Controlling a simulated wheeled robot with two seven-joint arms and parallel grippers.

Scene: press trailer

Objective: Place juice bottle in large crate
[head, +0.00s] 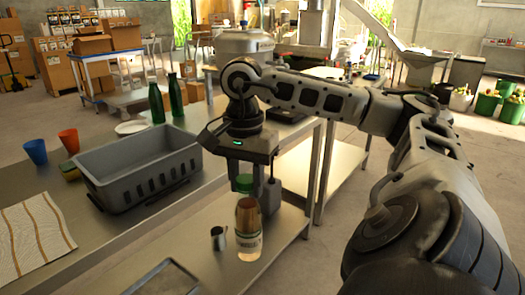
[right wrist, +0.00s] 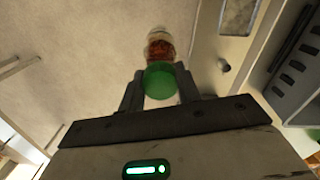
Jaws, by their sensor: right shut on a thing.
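The juice bottle (head: 249,232) is clear with a pale label, reddish-brown contents and a green cap. My right gripper (head: 252,188) is shut on it near the cap, and the bottle hangs upright below. In the right wrist view, the cap (right wrist: 160,80) sits between the two fingers, with the bottle body beyond it over pale floor, beside the table edge. The large grey crate (head: 150,192) stands on the metal table, left of the bottle; its visible inside looks empty. It shows partly at the right of the right wrist view (right wrist: 297,85). My left gripper is not in view.
A small metal cup (head: 219,239) stands left of the bottle, near a dark tray (head: 165,280). Two green bottles (head: 175,95) and a white plate (head: 131,127) are behind the crate. Blue (head: 36,152) and orange (head: 69,140) cups and a striped cloth (head: 33,237) lie left.

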